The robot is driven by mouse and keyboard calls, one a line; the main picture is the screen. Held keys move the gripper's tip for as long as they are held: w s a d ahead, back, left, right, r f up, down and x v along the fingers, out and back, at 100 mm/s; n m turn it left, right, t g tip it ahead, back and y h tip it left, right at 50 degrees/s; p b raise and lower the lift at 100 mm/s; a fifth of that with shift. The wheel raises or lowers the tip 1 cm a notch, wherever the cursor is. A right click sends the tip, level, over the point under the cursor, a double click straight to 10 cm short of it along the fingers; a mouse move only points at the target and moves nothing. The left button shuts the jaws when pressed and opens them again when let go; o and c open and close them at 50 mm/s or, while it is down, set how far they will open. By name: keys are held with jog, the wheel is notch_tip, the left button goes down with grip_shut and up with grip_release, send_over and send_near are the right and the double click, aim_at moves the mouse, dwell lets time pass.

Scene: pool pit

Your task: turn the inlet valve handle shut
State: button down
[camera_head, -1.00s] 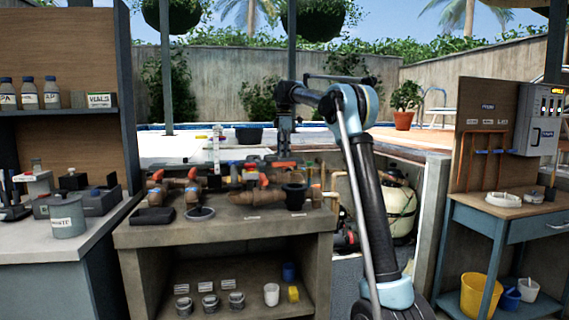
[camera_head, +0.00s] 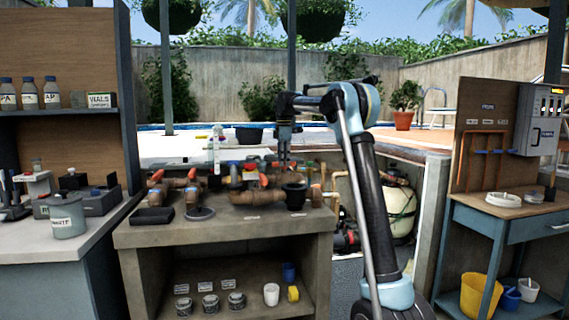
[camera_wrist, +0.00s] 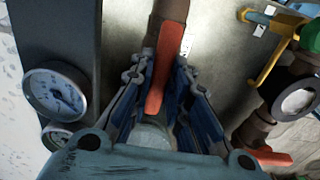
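A red valve handle (camera_wrist: 170,65) lies lengthwise in the middle of the wrist view, over a brown pipe. My gripper (camera_wrist: 160,88) is open, with one blue-padded finger on each side of this handle. Gaps show between the pads and the handle, and the handle's near end runs down toward the palm. In the head view my gripper (camera_head: 284,157) points down over the back of the pipework on the bench. Several red handles show there, and I cannot tell by label which is the inlet's.
A pressure gauge (camera_wrist: 55,92) stands left of the fingers. A yellow fitting (camera_wrist: 278,50) and a dark valve with another red handle (camera_wrist: 268,157) are on the right. The pipework bench (camera_head: 240,228) has brown pipes close around my gripper.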

jog(key=shift+w+m, duration=0.15)
jog(key=shift+m, duration=0.15)
jog(key=m, duration=1.3)
jog(key=shift+m, duration=2.1)
jog(key=c, duration=1.6)
grip_release()
jog(key=shift+c, duration=0.2)
jog(key=shift+o, duration=0.6)
